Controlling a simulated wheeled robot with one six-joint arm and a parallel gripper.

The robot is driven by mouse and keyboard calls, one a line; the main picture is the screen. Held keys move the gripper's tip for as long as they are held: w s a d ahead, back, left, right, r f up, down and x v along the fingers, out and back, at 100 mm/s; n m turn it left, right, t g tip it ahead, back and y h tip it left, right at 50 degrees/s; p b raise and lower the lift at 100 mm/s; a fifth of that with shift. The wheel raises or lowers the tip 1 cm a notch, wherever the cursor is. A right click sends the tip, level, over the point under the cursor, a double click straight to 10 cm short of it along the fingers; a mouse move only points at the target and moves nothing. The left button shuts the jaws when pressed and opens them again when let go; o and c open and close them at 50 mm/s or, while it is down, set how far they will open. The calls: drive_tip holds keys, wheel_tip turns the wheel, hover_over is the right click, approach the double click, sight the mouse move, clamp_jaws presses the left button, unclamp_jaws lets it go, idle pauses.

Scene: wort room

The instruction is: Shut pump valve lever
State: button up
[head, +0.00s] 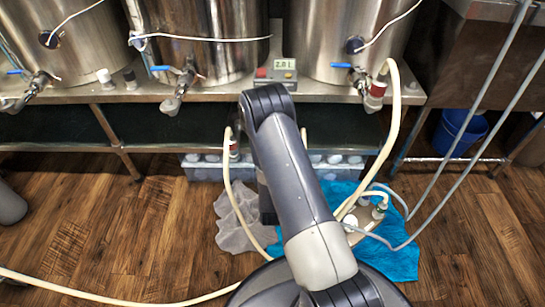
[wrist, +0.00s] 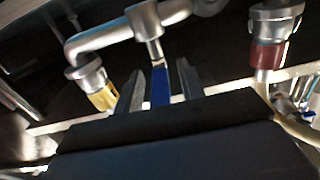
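In the wrist view a blue lever (wrist: 160,87) hangs from the stem of a metal valve and pipe (wrist: 112,38). My gripper (wrist: 161,85) has one finger on each side of the lever. A gap shows on both sides, so the fingers are open and not closed on it. The lever's lower end is hidden behind the dark gripper body. In the head view my arm reaches in under the kettle bench, and my gripper and this lever are hidden behind the arm.
A yellow-banded fitting (wrist: 101,94) sits left of my fingers and a red-banded fitting (wrist: 266,54) right. Steel kettles (head: 212,40) stand on the bench (head: 215,93). Pale hoses (head: 392,130) run down to a pump plate (head: 366,222) on a blue cloth (head: 400,262).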

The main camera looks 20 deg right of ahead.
drive_tip(key=p+v, duration=0.2)
drive_tip(key=v, duration=0.8)
drive_tip(key=shift+s, duration=0.4)
drive_tip(key=shift+w, duration=0.1)
drive_tip(key=b+x, duration=0.2)
drive_tip(key=x, duration=0.8)
drive_tip(key=shift+w, duration=0.4)
drive_tip(key=shift+a+h, duration=0.15)
drive_tip(key=shift+h, duration=0.15)
